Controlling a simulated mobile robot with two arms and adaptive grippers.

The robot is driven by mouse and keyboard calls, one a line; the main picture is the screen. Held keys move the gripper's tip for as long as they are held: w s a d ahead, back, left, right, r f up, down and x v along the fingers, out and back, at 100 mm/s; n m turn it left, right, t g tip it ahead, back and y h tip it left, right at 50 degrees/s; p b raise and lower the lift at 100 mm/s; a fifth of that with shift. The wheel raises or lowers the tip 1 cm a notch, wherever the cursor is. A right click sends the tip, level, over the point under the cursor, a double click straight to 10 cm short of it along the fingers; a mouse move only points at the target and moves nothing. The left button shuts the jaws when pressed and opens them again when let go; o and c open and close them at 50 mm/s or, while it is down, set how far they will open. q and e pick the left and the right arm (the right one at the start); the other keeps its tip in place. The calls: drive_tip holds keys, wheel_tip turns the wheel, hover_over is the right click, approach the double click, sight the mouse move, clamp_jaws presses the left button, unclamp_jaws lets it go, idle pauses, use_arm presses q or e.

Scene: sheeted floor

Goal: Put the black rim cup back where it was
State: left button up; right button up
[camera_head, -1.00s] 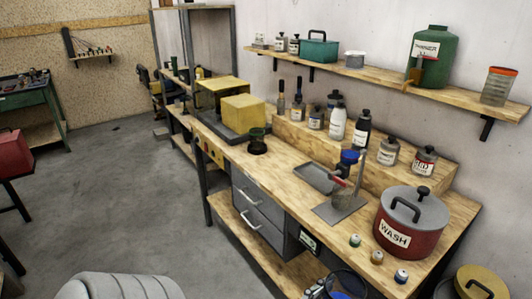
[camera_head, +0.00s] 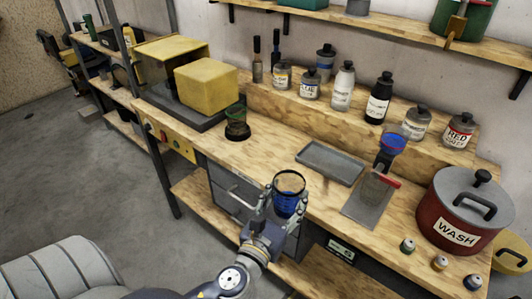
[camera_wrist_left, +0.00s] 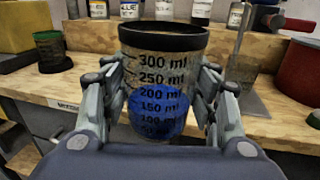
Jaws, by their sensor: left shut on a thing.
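The black rim cup (camera_head: 288,204) is clear, with measuring marks and blue liquid in its lower part. My left gripper (camera_head: 283,197) is shut on its sides and holds it roughly upright in front of the bench's front edge. In the left wrist view the cup (camera_wrist_left: 163,65) stands between the two fingers (camera_wrist_left: 160,95), and its black rim faces up. A green-rimmed cup (camera_head: 235,113) sits on a dark round base on the bench. My right gripper is out of view.
The wooden bench (camera_head: 270,150) has bare top between the green-rimmed cup and a grey tray (camera_head: 330,162). A red WASH pot (camera_head: 455,215) and small capped jars (camera_head: 407,245) are at the right. Bottles (camera_head: 342,88) line the raised ledge. A yellow box (camera_head: 206,88) is at the left.

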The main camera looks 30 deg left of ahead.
use_arm(q)
drive_tip(key=w+a+y, duration=0.1)
drive_tip(key=w+a, duration=0.5)
drive_tip(key=w, duration=0.1)
drive_tip(key=w+a+f+n+y+b, duration=0.1)
drive_tip(key=w+a, duration=0.5)
drive_tip(key=w, duration=0.1)
drive_tip(key=w+a+n+y, duration=0.1)
drive_tip(key=w+a, duration=0.5)
drive_tip(key=w, duration=0.1)
drive_tip(key=shift+w+a+f+g+b, duration=0.3)
drive_tip(key=shift+w+a+g, duration=0.05)
drive_tip(key=shift+a+g, duration=0.05)
drive_tip(key=shift+w+a, duration=0.15)
drive_tip(key=shift+f+b, duration=0.55)
drive_tip(key=shift+f, duration=1.25)
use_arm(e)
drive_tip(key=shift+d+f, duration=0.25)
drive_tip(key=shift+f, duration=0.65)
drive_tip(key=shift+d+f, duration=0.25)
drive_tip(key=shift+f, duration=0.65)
use_arm(q)
drive_tip(key=shift+f, duration=0.1)
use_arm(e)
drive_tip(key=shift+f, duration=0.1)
use_arm(q)
drive_tip(key=o, duration=1.2)
drive_tip(key=shift+o, duration=0.2)
